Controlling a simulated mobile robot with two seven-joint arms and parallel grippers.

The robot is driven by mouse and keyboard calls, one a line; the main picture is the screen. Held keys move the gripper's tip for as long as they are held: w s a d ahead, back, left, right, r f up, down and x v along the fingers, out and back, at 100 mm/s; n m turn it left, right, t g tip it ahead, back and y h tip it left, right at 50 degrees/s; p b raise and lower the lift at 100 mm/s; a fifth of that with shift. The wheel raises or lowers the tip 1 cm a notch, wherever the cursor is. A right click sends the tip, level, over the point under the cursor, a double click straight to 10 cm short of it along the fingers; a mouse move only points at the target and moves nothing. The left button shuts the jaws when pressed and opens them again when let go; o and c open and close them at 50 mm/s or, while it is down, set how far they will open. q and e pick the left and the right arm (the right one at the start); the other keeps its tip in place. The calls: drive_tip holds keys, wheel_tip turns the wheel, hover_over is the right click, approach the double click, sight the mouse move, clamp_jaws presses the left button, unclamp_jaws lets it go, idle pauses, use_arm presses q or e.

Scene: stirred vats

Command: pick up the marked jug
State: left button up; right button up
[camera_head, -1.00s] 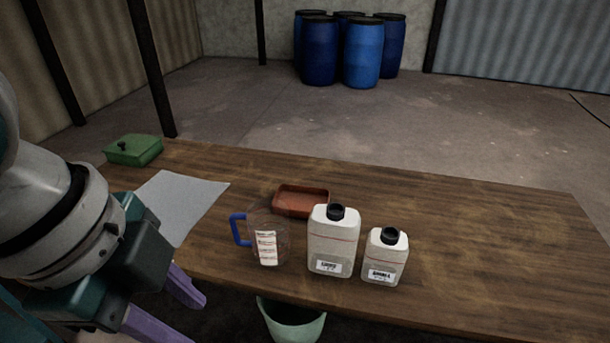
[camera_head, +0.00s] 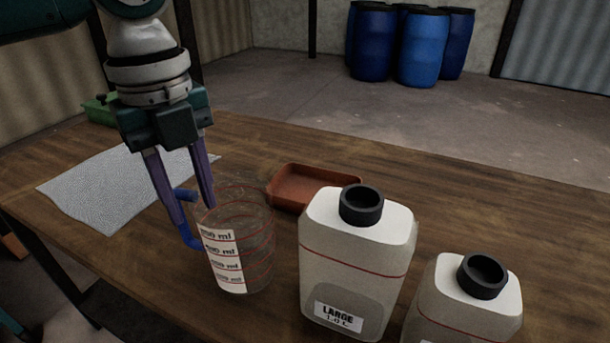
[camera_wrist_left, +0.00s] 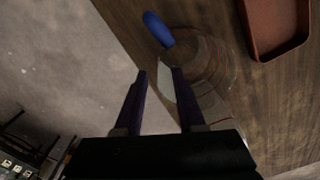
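The marked jug (camera_head: 243,245) is a clear measuring jug with red lines, a white ml scale and a blue handle (camera_head: 188,236). It stands upright on the wooden table (camera_head: 455,184). My left gripper (camera_head: 194,214) points down at the jug's handle side, its purple fingers apart and nothing gripped between them. The fingers hide part of the handle. The wrist view shows the open left gripper (camera_wrist_left: 158,72) beside the jug (camera_wrist_left: 212,62), with the handle (camera_wrist_left: 158,28) beyond the fingertips. Whether a finger touches the jug, I cannot tell. My right gripper is not in view.
A large white bottle (camera_head: 352,250) stands close right of the jug, with a smaller one (camera_head: 462,298) beyond it. A red-brown tray (camera_head: 290,188) lies behind the jug. A grey cloth (camera_head: 105,190) and a green box (camera_head: 98,110) are at left. Blue barrels (camera_head: 420,48) stand far back.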

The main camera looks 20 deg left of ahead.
sight(207, 254)
use_arm(q)
drive_tip(key=f, duration=0.3)
drive_tip(key=f+b, duration=0.1)
drive_tip(key=f, duration=0.2)
drive_tip(key=shift+s+d+f, duration=0.15)
drive_tip(key=shift+d+f, duration=0.05)
drive_tip(key=shift+f, duration=0.05)
clamp_jaws()
drive_tip(key=shift+r, duration=0.1)
idle(1.1)
